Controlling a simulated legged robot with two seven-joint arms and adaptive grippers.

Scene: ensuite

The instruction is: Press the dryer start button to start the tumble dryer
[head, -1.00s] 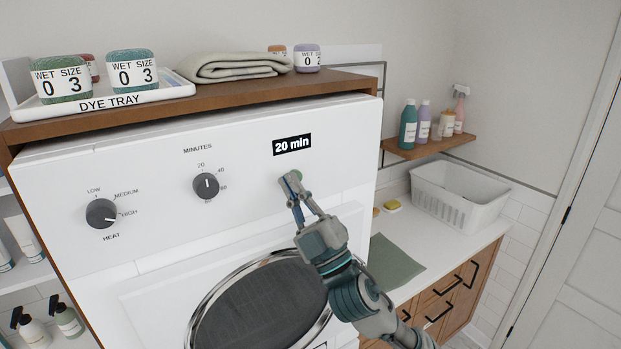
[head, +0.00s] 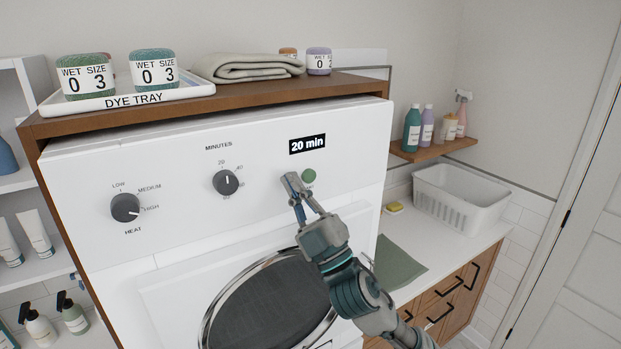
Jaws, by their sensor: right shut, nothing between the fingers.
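The white tumble dryer (head: 190,245) fills the middle of the head view. Its round green start button (head: 309,176) sits on the panel under a black display (head: 307,145) reading "20 min". My right gripper (head: 292,183) is shut and empty, its fingertips at the panel just left of the button. The button shows uncovered; I cannot tell whether the fingertips touch the panel. The minutes knob (head: 225,182) points near 20 and the heat knob (head: 125,208) points toward high. My left gripper is not in view.
A wooden shelf (head: 220,103) above the dryer holds a dye tray (head: 195,88) with yarn balls, and a folded towel (head: 245,67). To the right, a counter (head: 462,240) carries a white basket (head: 460,205). Shelves with bottles stand at left.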

